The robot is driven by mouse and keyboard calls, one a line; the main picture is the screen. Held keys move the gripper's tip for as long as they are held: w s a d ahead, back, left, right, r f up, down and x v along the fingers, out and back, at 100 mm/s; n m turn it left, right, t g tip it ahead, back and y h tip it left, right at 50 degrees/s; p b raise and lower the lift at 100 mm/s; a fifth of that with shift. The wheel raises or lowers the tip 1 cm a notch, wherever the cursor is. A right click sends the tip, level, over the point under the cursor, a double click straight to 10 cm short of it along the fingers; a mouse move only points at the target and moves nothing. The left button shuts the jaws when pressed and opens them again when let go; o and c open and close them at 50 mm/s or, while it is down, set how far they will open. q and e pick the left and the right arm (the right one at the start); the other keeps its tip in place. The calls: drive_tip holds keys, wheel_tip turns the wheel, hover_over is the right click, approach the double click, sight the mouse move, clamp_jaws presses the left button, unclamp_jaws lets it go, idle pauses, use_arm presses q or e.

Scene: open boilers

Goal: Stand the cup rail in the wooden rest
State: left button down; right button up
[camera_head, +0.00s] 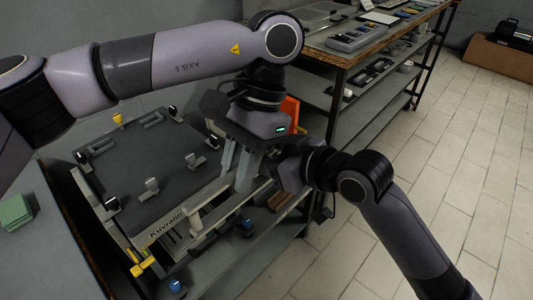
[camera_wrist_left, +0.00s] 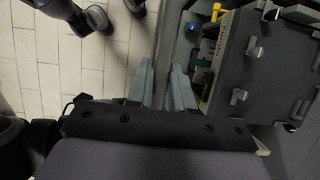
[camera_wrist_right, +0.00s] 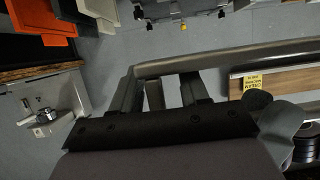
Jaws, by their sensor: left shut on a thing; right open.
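My left gripper (camera_head: 238,170) points down in front of the machine and is shut on the cup rail, a long grey bar. The rail (camera_wrist_left: 167,40) runs away between the left fingertips (camera_wrist_left: 164,90) in the left wrist view. A grey bar that looks like the same rail (camera_wrist_right: 230,59) crosses just beyond the right fingertips in the right wrist view. My right gripper (camera_wrist_right: 162,85) is open, with its fingers near that bar. A wooden piece with a yellow label (camera_wrist_right: 258,83) lies behind the bar at right; I cannot tell if it is the wooden rest.
The open machine (camera_head: 150,165) with clips on its dark top stands at left. Orange trays (camera_wrist_right: 45,20) are near the right gripper. A shelf unit (camera_head: 350,60) with tools stands behind. The tiled floor (camera_head: 440,140) at right is clear.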

clamp_jaws()
use_arm(q)
drive_tip(key=c, duration=0.9)
unclamp_jaws()
use_arm(e)
drive_tip(key=shift+r, duration=0.1)
use_arm(q)
drive_tip(key=shift+r, duration=0.1)
